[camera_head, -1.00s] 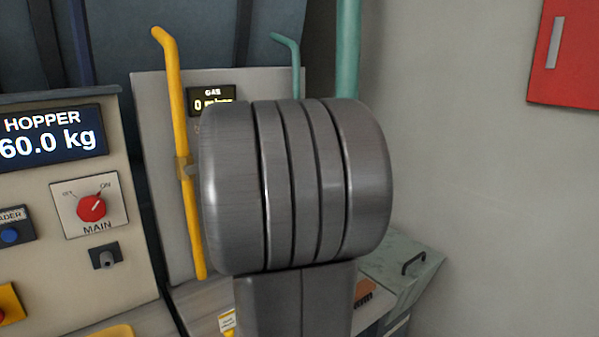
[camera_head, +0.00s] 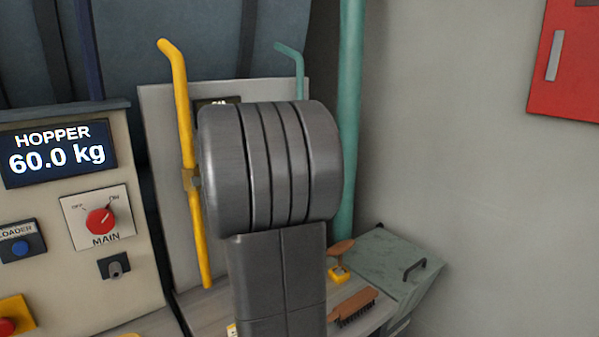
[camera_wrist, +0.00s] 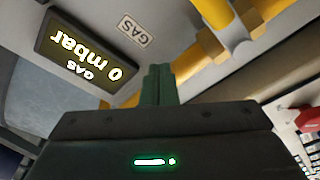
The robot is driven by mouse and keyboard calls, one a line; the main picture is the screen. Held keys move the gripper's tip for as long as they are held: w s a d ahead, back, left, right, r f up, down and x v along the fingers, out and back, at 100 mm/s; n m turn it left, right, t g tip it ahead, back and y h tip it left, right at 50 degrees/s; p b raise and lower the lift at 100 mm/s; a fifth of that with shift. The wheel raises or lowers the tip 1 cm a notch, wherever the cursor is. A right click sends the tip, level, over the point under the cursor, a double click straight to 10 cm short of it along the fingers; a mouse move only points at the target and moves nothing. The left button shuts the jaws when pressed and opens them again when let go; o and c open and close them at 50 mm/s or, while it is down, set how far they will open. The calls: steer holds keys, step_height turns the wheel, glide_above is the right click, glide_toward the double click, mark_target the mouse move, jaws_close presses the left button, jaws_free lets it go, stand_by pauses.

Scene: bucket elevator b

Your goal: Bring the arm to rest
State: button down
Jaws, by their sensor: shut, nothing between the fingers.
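In the wrist view my gripper (camera_wrist: 158,84) points up past its dark body, with its fingers together and nothing visible between them. Beyond it are a gas display (camera_wrist: 88,58) reading 0 mbar, upside down, and a yellow pipe (camera_wrist: 275,70) with a brass fitting (camera_wrist: 232,42). The gap between the fingers and these cannot be judged. In the head view my grey arm links fill the middle and hide the gripper.
The hopper panel (camera_head: 60,240) stands at left, showing 60.0 kg, with a red MAIN knob (camera_head: 100,221). A brush (camera_head: 353,306) lies on the bench at right, beside a grey-green lidded box (camera_head: 385,262). A green pipe (camera_head: 350,110) and a red wall box (camera_head: 570,75) are further back.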

steer(key=a+n, duration=0.1)
steer(key=s+n, duration=0.1)
steer(key=n, duration=0.1)
steer(key=s+a+n, duration=0.1)
steer(key=n, duration=0.1)
steer(key=shift+s+a+r+g+b, duration=0.1)
steer(key=shift+a+r+g+b, duration=0.25)
steer(key=shift+r+g+b, duration=0.05)
steer(key=a+n, duration=0.1)
steer(key=n, duration=0.1)
steer(key=s+a+n+b, duration=0.1)
steer(key=shift+s+f+n, duration=0.15)
steer(key=shift+s+n, duration=0.15)
steer(key=shift+n, duration=0.1)
steer(key=shift+s+a+b, duration=0.25)
steer(key=shift+a+b, duration=0.25)
steer(key=shift+a, duration=0.2)
